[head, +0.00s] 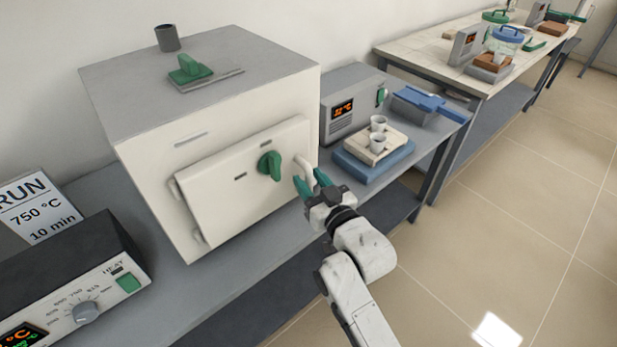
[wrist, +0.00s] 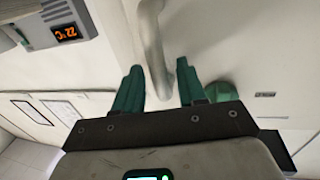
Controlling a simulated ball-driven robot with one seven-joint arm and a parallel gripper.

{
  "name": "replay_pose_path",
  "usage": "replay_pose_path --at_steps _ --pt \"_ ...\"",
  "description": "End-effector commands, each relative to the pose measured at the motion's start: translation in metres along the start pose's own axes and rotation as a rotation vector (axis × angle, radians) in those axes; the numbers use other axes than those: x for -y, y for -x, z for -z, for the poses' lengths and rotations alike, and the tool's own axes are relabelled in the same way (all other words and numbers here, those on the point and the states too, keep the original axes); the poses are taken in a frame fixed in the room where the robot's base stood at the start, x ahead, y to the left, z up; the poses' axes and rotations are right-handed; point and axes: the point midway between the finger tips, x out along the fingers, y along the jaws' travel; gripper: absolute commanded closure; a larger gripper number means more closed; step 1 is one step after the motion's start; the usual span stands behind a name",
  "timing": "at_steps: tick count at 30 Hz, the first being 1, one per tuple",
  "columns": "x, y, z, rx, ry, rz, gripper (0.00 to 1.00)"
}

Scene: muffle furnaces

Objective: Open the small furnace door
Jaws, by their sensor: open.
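The small furnace (head: 215,120) is a cream box with a grey top on the grey bench. Its front door (head: 225,185) looks shut and carries a green knob (head: 269,165) and a pale handle (head: 304,168) near its right edge. My gripper (head: 313,180) is at the handle with green fingers open. In the wrist view the pale curved handle (wrist: 155,45) runs down between the two open fingertips (wrist: 158,72); I cannot tell if either finger touches it. The green knob (wrist: 222,91) shows beside the right finger there.
A controller box (head: 85,285) with a dial stands at the left front, by a card reading 750 °C. To the right are a grey display unit (head: 352,105), a blue tray (head: 373,170) with cups, and a blue item (head: 430,103). Open floor lies at right.

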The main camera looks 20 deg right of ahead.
Motion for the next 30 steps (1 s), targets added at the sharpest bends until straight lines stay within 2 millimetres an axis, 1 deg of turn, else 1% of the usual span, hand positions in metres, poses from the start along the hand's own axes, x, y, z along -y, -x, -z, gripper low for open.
replay_pose_path --at_steps 1,4,13,25,26,30 --pt "0.0002 -0.0047 0.0007 -0.001 0.001 0.000 0.60" --pt "0.0003 -0.0093 0.0003 0.000 0.000 0.000 0.60" --pt "0.0003 -0.0109 0.0001 0.000 -0.001 0.000 0.60" --pt "0.0002 -0.0106 0.0001 0.000 0.000 0.000 0.98" --pt "0.0002 -0.0106 0.0001 0.000 0.000 0.000 1.00" --pt "0.0001 -0.0106 0.0001 0.000 0.000 0.000 1.00"
